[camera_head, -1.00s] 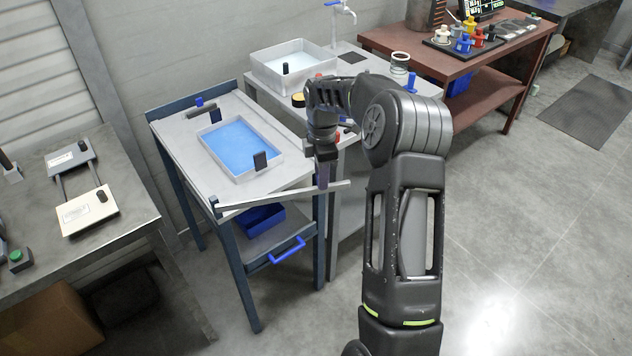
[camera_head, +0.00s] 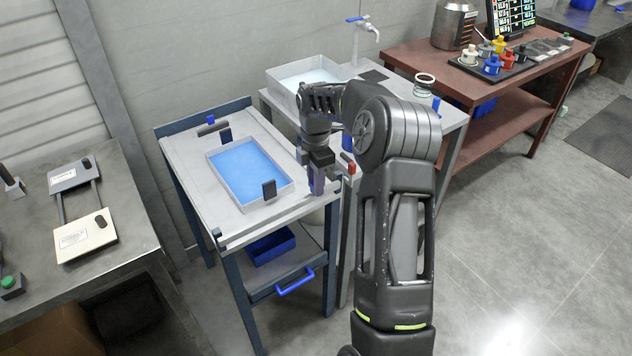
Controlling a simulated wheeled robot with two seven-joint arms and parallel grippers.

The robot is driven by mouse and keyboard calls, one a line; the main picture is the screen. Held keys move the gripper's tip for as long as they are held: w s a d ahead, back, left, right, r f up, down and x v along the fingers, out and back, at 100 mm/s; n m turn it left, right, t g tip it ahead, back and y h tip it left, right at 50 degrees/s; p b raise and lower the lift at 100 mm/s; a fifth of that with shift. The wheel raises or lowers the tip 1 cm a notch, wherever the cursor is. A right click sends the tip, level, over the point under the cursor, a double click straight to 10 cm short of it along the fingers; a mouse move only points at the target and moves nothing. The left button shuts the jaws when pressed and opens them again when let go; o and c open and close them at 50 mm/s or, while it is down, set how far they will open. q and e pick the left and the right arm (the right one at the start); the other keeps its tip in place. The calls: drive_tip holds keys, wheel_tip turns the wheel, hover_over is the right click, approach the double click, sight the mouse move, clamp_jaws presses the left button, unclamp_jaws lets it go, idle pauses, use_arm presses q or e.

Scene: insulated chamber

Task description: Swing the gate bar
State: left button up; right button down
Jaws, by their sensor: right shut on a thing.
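The gate bar (camera_head: 270,222) is a thin pale bar running along the front edge of the grey cart (camera_head: 185,150). Its left end is by a small dark-blue post (camera_head: 217,234) at the cart's front left corner. My right gripper (camera_head: 317,180) is at the cart's front right corner, pointing down, shut on the bar's upright purple handle (camera_head: 317,186). The fingers partly hide the handle. My left gripper is not in view.
A tray of blue liquid (camera_head: 213,176) with dark upright handles sits on the cart. A blue bin (camera_head: 270,247) is on the shelf below. A sink bench (camera_head: 450,115) stands right of the cart, close to my right arm. Open floor lies at right.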

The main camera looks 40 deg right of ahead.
drive_tip(key=shift+w+a+r, duration=0.1)
drive_tip(key=shift+w+r, duration=0.05)
drive_tip(key=shift+w, duration=0.1)
drive_tip(key=c, duration=1.3)
unclamp_jaws()
drive_tip(key=shift+w, duration=0.1)
wheel_tip(320, 180, up, 8)
drive_tip(key=shift+f+b, duration=0.15)
drive_tip(key=shift+b, duration=0.35)
